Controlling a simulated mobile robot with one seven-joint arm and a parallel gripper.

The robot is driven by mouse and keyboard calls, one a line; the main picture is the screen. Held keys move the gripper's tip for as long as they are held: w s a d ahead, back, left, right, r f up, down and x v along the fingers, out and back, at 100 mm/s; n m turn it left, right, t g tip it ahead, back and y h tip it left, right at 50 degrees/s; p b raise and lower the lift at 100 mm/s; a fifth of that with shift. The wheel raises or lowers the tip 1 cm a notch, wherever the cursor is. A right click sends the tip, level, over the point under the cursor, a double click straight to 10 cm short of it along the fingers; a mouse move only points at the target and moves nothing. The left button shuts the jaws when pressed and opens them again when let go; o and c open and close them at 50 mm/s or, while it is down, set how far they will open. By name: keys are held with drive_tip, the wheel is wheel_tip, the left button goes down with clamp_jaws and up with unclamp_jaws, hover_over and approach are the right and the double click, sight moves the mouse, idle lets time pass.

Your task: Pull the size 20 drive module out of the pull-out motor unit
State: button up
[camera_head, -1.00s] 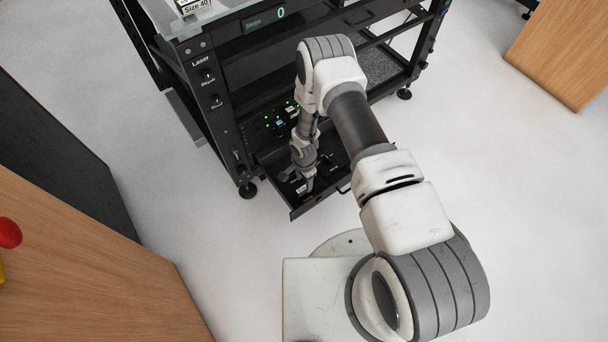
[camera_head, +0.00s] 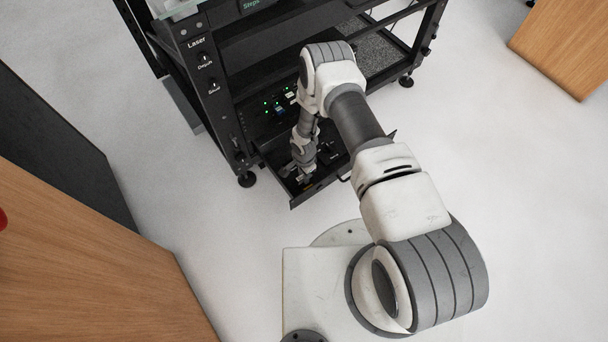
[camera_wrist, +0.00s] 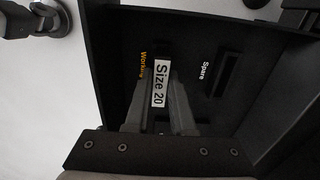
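The pull-out motor unit (camera_head: 330,185) is an open black drawer at the bottom of the rack. In the wrist view its floor (camera_wrist: 215,45) has "Working" and "Spare" markings, with a dark slot by "Spare". The size 20 drive module (camera_wrist: 160,82), with a white "Size 20" label, is beside the "Working" marking. My gripper (camera_wrist: 161,95) reaches down with one finger on each side of the label. The fingertips are very close to the module's sides; I cannot tell whether they touch it. In the head view my gripper (camera_head: 304,178) is inside the drawer, partly hidden by my wrist.
The black rack (camera_head: 225,110) stands behind the drawer, with green lights (camera_head: 278,104) above it. The drawer's front wall and handle (camera_head: 343,178) face me. A wooden cabinet (camera_head: 85,260) is at the left and another (camera_head: 565,50) at the upper right. The pale floor between is clear.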

clamp_jaws()
drive_tip(key=shift+r+p, duration=1.55)
drive_tip(key=shift+r, duration=0.75)
